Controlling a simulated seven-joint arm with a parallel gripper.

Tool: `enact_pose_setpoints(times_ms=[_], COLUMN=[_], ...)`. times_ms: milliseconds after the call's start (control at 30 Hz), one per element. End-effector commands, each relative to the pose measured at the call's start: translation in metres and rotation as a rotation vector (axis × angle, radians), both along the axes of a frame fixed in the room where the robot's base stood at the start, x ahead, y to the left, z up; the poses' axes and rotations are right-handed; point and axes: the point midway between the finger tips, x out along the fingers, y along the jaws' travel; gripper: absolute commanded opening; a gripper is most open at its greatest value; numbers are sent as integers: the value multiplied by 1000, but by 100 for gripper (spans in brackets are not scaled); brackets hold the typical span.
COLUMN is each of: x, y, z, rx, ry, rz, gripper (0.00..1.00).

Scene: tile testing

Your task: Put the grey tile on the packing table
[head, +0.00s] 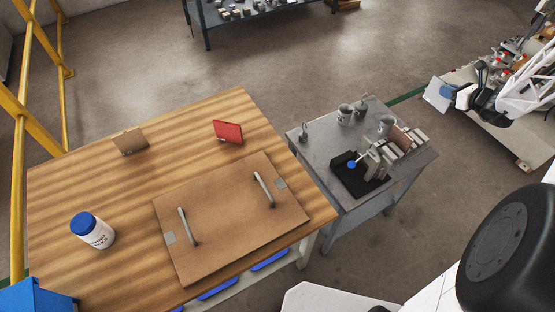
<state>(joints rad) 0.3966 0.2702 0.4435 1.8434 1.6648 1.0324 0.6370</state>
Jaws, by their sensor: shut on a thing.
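A light grey tile (437,90) is at the upper right, tilted and off any surface. My gripper (453,95) is shut on it at the tile's right side. A blue patch shows between tile and gripper; I cannot tell which it belongs to. The fingers are too small to see clearly. A large wooden-topped table (75,180) fills the left, well away from the gripper; no label shows whether it is the packing table. A brown tile (130,141) and a red tile (228,132) are on its far half.
A flat board with two handles (228,225) covers the wooden table's near right. A white bottle with a blue lid (92,231) stands at left. A small grey table (318,150) holds cups, blocks and a black tray. A cluttered bench (512,135) lies below my gripper.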

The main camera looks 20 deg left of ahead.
Motion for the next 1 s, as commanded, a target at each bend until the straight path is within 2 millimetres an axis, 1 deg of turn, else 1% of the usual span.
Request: enact_pose_setpoints(times_ms=[33, 200, 267, 467, 567, 667, 700, 767, 800, 1000], x=[0, 0, 1, 5, 5, 6, 5, 5, 4, -2], y=[0, 0, 14, 52, 75, 103, 115, 133, 145, 202], z=[11, 40, 36, 36, 36, 36, 36, 36, 36, 36], rx=[-2, -2, 0, 0, -1, -3, -2, -3, -3, -4], ry=[-4, -3, 0, -3, -4, -4, -5, -6, -6, -8], rz=[1, 0, 22, 86, 127, 173, 194, 222, 243, 342], gripper=[0, 0, 0, 0, 0, 0, 0, 0, 0, 0])
